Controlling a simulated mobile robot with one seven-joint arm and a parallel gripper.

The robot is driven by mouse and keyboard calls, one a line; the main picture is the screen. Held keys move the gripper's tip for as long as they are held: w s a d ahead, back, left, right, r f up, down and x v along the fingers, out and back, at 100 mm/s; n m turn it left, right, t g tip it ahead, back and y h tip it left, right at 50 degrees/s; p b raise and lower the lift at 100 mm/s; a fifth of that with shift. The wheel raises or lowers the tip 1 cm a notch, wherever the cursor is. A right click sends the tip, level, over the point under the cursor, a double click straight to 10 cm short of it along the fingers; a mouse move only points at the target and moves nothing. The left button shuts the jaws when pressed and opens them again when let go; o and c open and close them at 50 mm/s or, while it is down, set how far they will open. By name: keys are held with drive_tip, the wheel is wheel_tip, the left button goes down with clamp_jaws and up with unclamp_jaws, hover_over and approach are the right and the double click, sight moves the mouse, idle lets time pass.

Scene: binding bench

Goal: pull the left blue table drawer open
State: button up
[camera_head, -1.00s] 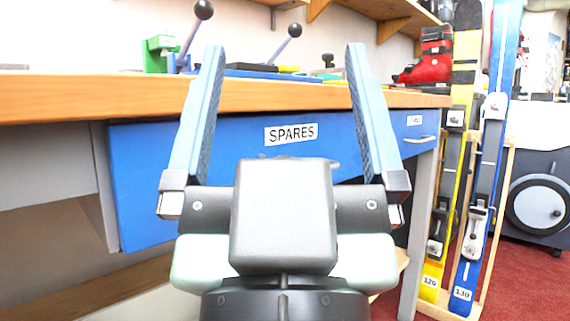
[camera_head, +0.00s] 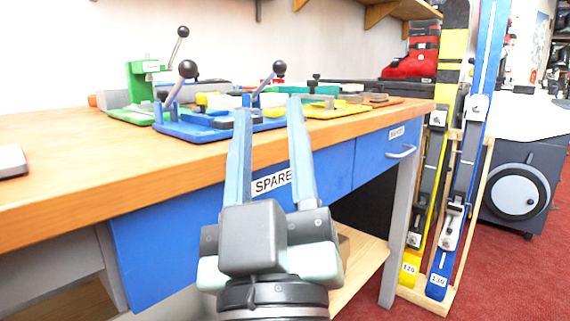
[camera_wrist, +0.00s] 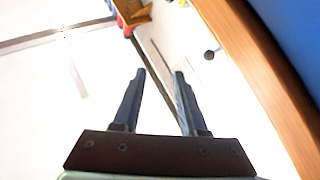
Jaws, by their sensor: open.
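The left blue table drawer (camera_head: 180,240) is under the wooden tabletop and carries a label reading SPARES (camera_head: 271,182). Its front looks level with the right blue drawer (camera_head: 375,160), and it appears closed. No handle of the left drawer shows; my gripper hides part of its front. My gripper (camera_head: 269,106) is open and empty in front of this drawer, fingers pointing up past the label in the head view. In the wrist view its fingers (camera_wrist: 159,74) are apart with nothing between them.
The wooden tabletop (camera_head: 60,150) holds a blue fixture (camera_head: 215,125) and a green fixture (camera_head: 140,85) with levers. Skis (camera_head: 465,170) stand in a wooden rack at right. Red floor (camera_head: 510,280) is open beyond.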

drive_tip(key=w+r+n+g+p, duration=0.4)
drive_tip(key=w+r+n+p, duration=0.15)
drive_tip(key=p, duration=1.45)
drive_tip(key=s+d+f+n+g+p, duration=0.25)
drive_tip(key=f+n+p, duration=0.25)
drive_tip(key=f, duration=0.4)
drive_tip(key=s+d+f+n+g+p, duration=0.1)
drive_tip(key=s+f+n+g+p, duration=0.3)
drive_tip(key=f, duration=0.5)
drive_tip(key=shift+n+t+h, duration=0.3)
drive_tip(key=shift+n+t, duration=0.35)
drive_tip(key=shift+t, duration=0.1)
drive_tip(key=w, duration=0.4)
drive_tip(key=w+f, duration=0.1)
drive_tip(key=w, duration=0.3)
drive_tip(key=w+f+b, duration=0.1)
drive_tip(key=w, duration=0.4)
drive_tip(key=shift+a, duration=0.1)
drive_tip(key=shift+c, duration=0.2)
clamp_jaws()
